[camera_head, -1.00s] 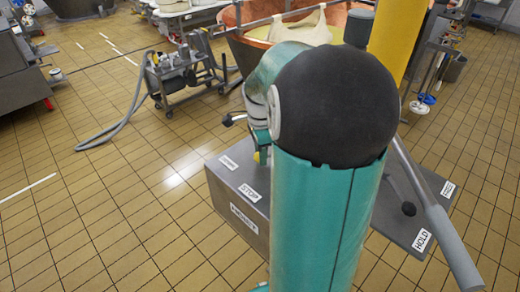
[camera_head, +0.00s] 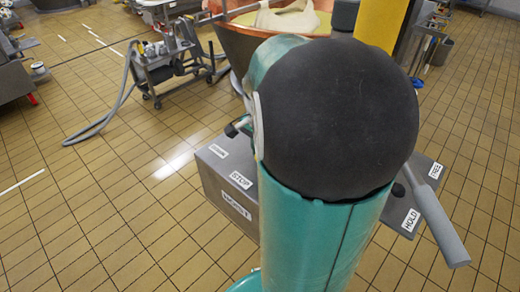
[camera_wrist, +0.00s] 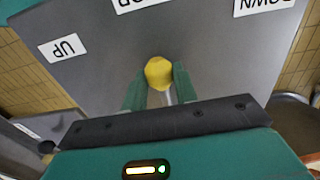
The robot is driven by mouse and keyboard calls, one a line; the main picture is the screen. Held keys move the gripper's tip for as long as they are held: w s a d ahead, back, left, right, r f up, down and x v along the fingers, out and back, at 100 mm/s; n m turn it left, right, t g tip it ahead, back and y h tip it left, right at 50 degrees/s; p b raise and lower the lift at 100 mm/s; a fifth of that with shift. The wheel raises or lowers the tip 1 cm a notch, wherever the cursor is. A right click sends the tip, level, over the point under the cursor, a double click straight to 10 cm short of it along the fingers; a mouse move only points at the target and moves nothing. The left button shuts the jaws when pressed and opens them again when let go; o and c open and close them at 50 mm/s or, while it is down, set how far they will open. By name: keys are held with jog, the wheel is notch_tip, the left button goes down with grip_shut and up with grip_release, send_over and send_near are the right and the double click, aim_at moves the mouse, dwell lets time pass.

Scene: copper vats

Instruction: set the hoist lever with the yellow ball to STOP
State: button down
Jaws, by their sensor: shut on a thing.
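The yellow ball (camera_wrist: 159,73) of the hoist lever sits between the two green fingers of my gripper (camera_wrist: 160,76), which is shut on it. A short piece of pale stem shows just below the ball. In the wrist view the ball lies below the cut-off STOP label (camera_wrist: 140,3), between the UP label (camera_wrist: 63,47) and the DOWN label (camera_wrist: 265,5).
A second lever with a grey handle (camera_head: 440,225) stands at the box's right, by the HOLD label (camera_head: 410,220) and FREE label (camera_head: 436,171). A wheeled pump (camera_head: 165,62) with a hose and a copper vat (camera_head: 240,45) stand behind.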

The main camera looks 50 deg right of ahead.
jog(key=c, duration=1.1)
grip_release()
notch_tip(320, 180, up, 14)
jog(key=shift+w, duration=0.15)
jog(key=shift+a+f, duration=0.1)
jog(key=s+a+f+n+t, duration=0.1)
jog(key=s+a+n+t, duration=0.1)
jog(key=a+n, duration=0.6)
jog(key=s+a+f+n+t, duration=0.2)
jog(key=a+n, duration=0.7)
jog(key=a, duration=0.7)
jog(key=shift+s+a+n+t, duration=0.2)
jog(key=shift+n+t, duration=0.1)
jog(key=shift+t, duration=0.6)
